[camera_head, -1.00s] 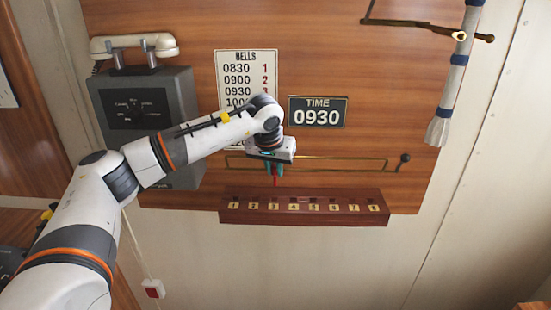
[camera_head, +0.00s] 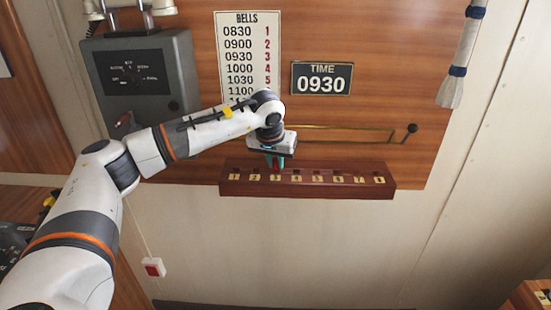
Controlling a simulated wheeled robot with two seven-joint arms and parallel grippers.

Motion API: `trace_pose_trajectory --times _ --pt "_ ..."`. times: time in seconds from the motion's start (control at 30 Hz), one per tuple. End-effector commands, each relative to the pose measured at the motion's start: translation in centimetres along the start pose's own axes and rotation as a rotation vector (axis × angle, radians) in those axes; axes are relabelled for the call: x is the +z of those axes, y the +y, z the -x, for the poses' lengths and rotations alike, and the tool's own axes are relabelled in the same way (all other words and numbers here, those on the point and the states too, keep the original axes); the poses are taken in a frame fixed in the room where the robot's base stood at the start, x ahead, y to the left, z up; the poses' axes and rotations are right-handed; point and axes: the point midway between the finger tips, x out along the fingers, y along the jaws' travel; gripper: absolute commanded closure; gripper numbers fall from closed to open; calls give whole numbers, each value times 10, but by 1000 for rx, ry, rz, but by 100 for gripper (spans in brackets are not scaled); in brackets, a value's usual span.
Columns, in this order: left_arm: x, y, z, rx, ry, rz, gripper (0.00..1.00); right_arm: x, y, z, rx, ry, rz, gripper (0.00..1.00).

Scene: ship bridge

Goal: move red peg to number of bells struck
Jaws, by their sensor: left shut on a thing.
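The red peg (camera_head: 277,170) is held between the teal fingertips of my left gripper (camera_head: 275,163), which is shut on it. It is upright and right over the dark red wooden rack (camera_head: 306,187), at the place labelled 3. I cannot tell whether its lower end is in the hole. The rack has a row of numbered places, 1 at the left to 8 at the right. The BELLS chart (camera_head: 247,55) lists 0930 beside 3; my arm hides its lower part. The TIME sign (camera_head: 321,78) reads 0930. My right gripper is not in view.
A grey telephone box (camera_head: 140,80) is on the wall to the left, behind my arm. A brass rail with a dark knob (camera_head: 412,128) runs just above the rack. A rope with a tassel (camera_head: 455,80) hangs at the right. The wall below the rack is clear.

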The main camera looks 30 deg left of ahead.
Motion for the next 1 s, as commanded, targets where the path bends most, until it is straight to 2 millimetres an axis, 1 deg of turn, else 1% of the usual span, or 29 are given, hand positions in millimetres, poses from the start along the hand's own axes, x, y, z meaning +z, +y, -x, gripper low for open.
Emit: trace_pose_trajectory --times 0.37,0.4,0.47,0.5,0.53,0.83,0.93,1.0 --pt "0 0 0 0 0 0 100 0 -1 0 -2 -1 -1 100" --pt "0 0 0 0 0 0 75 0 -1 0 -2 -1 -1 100" --pt "0 0 0 0 0 0 65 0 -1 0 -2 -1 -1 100" --pt "0 0 0 0 0 0 59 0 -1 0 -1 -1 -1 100" --pt "0 0 0 0 0 0 56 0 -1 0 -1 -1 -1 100" --pt "0 0 2 -1 -1 0 56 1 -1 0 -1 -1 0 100" --pt "1 -1 10 -2 -4 0 56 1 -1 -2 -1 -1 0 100" --pt "1 0 21 -3 -4 0 56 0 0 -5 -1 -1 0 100"
